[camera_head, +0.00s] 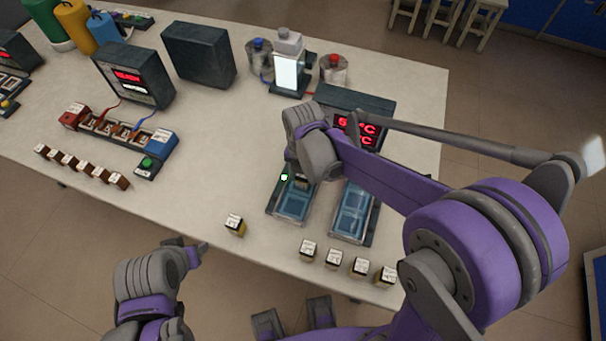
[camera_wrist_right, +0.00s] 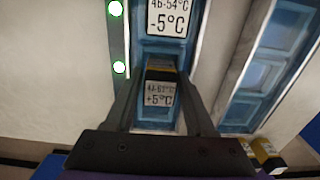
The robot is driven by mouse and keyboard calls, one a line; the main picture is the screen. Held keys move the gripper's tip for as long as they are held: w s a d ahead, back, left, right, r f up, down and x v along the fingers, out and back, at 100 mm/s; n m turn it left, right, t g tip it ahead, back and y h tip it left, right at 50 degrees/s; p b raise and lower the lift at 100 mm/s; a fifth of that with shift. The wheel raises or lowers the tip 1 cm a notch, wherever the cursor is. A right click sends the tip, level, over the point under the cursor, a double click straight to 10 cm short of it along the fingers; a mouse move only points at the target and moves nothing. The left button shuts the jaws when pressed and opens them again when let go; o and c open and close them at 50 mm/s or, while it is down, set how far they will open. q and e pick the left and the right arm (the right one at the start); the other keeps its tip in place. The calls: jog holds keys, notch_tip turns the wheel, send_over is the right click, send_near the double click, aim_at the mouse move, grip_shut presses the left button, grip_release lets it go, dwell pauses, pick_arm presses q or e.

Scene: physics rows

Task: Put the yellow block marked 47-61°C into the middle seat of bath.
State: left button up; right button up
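The yellow block (camera_wrist_right: 160,73), dark with a yellow band and a white label, is between the fingers of my right gripper (camera_wrist_right: 162,80). Its label is partly legible, with "+5°C" below a range I cannot read surely. My right gripper (camera_head: 302,180) is over the left bath (camera_head: 291,205), and the fingers look shut on the block. The block is over or in the bath's middle part; I cannot tell whether it touches the seat. The far seat holds a block labelled "-5°C" (camera_wrist_right: 170,18). My left gripper (camera_head: 186,248) is open and empty by the table's front edge.
A second bath (camera_head: 352,212) stands to the right. A loose block (camera_head: 235,225) and several more blocks (camera_head: 333,258) stand near the front edge. A display box (camera_head: 354,103) is behind the baths. A rack (camera_head: 118,138) stands at left. The table centre is clear.

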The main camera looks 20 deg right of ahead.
jog(key=shift+r, duration=0.3)
notch_tip(320, 180, up, 12)
jog(key=p, duration=0.1)
jog(key=s+d+f+m+t, duration=0.2)
jog(key=s+m, duration=0.5)
jog(key=m, duration=0.7)
jog(key=s+d+f+m+t, duration=0.3)
jog(key=s+m, duration=0.4)
jog(key=m, duration=0.8)
jog(key=shift+d+f, duration=0.25)
jog(key=shift+d, duration=0.55)
